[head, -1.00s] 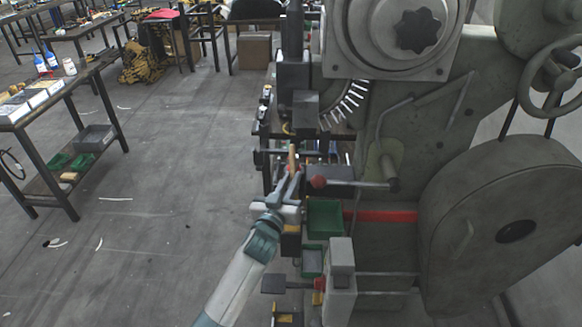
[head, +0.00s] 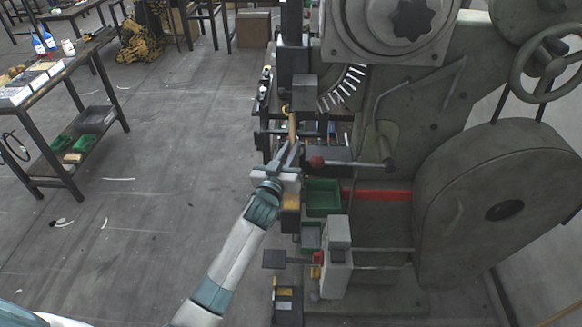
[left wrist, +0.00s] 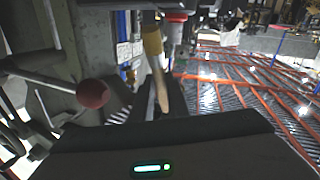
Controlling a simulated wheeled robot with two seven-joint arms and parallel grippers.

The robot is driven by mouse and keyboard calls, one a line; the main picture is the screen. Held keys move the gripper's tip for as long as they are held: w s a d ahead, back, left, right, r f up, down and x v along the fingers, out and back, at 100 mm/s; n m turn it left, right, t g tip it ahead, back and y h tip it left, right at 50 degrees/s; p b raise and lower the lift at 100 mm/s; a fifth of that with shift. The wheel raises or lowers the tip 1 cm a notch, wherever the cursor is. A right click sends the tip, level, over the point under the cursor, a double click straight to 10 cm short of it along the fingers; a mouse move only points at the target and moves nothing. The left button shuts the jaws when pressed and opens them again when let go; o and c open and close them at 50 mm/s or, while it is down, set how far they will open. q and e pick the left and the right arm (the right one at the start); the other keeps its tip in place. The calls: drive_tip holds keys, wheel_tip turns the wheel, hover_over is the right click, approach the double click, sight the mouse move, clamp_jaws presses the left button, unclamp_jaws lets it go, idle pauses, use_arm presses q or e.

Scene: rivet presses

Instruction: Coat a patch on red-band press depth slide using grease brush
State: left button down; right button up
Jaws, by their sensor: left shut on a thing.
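My left gripper (head: 288,158) is shut on the grease brush (head: 292,126), whose wooden handle points up and away from me. In the left wrist view, the brush (left wrist: 157,70) stands out beyond the dark gripper body, with a yellowish part at its far end. The red-band press (head: 440,110) fills the right of the head view, with its red band (head: 380,194) low on the body. The brush is beside the front of this press, below a dark block. I cannot tell which part is the depth slide, nor whether the brush touches anything. My right gripper is not in view.
A red-knobbed lever (head: 316,161) sticks out just right of my left gripper; its knob (left wrist: 92,94) also shows in the wrist view. Green bins (head: 322,197) and a grey box (head: 337,260) are below. A workbench (head: 70,66) stands left, with open floor between.

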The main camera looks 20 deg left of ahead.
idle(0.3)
use_arm(q)
drive_tip(key=shift+w+a+f+m+b, duration=0.3)
drive_tip(key=shift+w+f+b, duration=0.15)
drive_tip(key=shift+b, duration=0.6)
drive_tip(key=shift+w+a+m+t+h+b, duration=0.1)
drive_tip(key=shift+w+m+t+h+b, duration=0.2)
drive_tip(key=shift+t+b, duration=0.15)
